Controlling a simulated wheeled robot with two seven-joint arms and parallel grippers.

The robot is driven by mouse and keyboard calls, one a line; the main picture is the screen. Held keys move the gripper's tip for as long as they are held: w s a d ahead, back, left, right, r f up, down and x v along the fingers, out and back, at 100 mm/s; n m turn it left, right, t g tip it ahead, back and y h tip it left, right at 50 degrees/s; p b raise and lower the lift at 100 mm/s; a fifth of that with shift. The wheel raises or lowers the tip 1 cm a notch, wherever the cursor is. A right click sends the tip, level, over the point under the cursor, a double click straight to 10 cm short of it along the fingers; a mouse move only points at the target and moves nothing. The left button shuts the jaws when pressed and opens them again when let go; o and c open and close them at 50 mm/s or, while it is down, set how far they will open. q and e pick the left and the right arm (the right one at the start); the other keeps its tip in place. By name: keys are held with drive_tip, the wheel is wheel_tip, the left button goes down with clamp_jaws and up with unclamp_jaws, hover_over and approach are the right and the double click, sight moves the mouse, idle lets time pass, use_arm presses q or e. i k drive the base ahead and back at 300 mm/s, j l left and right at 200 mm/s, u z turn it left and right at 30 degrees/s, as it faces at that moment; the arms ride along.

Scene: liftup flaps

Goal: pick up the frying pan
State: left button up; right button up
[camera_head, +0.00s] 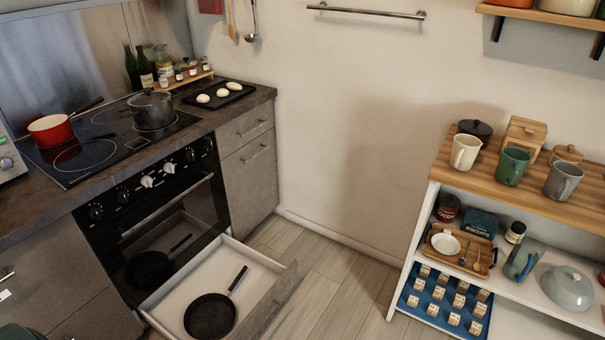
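A black frying pan (210,316) lies in the open white drawer (176,298) below the oven, at the bottom of the head view. A dark pan shape also shows in the oven's glass door and looks like a reflection. Neither of my grippers can be made out in this view.
The drawer front (280,300) juts out over the wooden floor (335,285). A red saucepan (51,131) and a lidded pot (152,109) stand on the cooktop. A shelf unit (520,195) with mugs and dishes stands at right. Floor between is clear.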

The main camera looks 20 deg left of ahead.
sight(210, 316)
drive_tip(key=u, duration=1.2)
drive_tip(key=i+l+u, duration=0.4)
drive_tip(key=i, duration=0.25)
drive_tip(key=i+l+u, duration=0.4)
drive_tip(key=i, duration=0.25)
